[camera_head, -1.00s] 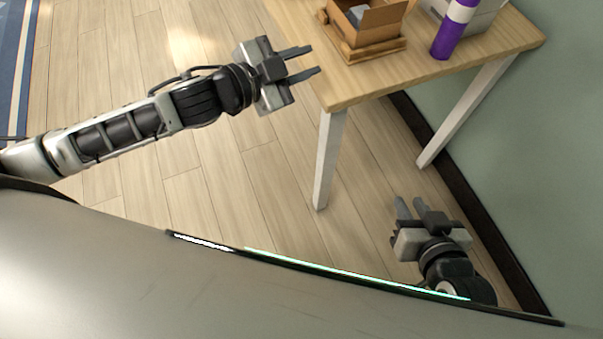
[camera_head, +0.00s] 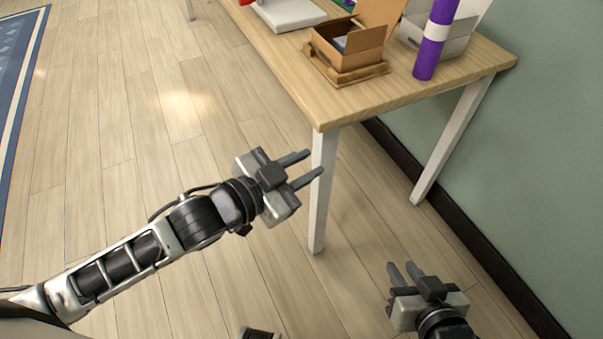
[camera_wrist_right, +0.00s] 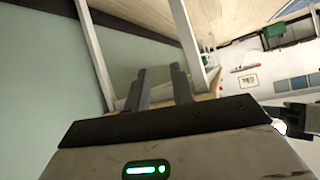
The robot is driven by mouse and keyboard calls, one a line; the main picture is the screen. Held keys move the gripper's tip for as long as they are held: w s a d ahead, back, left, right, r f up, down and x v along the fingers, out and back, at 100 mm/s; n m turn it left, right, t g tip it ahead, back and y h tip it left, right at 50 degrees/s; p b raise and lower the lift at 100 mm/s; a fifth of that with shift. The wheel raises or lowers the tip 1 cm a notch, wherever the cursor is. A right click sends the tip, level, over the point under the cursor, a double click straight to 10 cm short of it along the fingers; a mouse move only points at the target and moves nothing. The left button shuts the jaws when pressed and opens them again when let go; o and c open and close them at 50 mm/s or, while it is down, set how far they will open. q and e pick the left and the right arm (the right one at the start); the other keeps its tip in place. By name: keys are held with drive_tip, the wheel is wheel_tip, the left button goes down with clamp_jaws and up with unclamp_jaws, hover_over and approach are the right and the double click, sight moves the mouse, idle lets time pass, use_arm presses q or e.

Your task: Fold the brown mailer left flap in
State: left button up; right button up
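The brown mailer (camera_head: 336,60) is a small open cardboard box on a wooden tray near the table's front left part. Its back flap stands up, and a flap on its right side also sticks up. Something grey lies inside it. My left gripper (camera_head: 306,165) is open and empty, over the floor in front of the table leg and apart from the mailer. My right gripper (camera_head: 402,273) is open and empty, low on the right, away from the table. In the right wrist view its fingers (camera_wrist_right: 160,88) stand apart with nothing between them.
The wooden table (camera_head: 390,99) has white legs (camera_head: 323,190). A purple cylinder (camera_head: 432,50) with a white band stands right of the mailer, by a grey box (camera_head: 455,46). A white flat item (camera_head: 288,14) lies farther back. A green wall (camera_head: 520,160) bounds the right.

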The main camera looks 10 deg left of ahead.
drive_tip(key=shift+s+f, duration=0.15)
drive_tip(key=shift+f, duration=0.05)
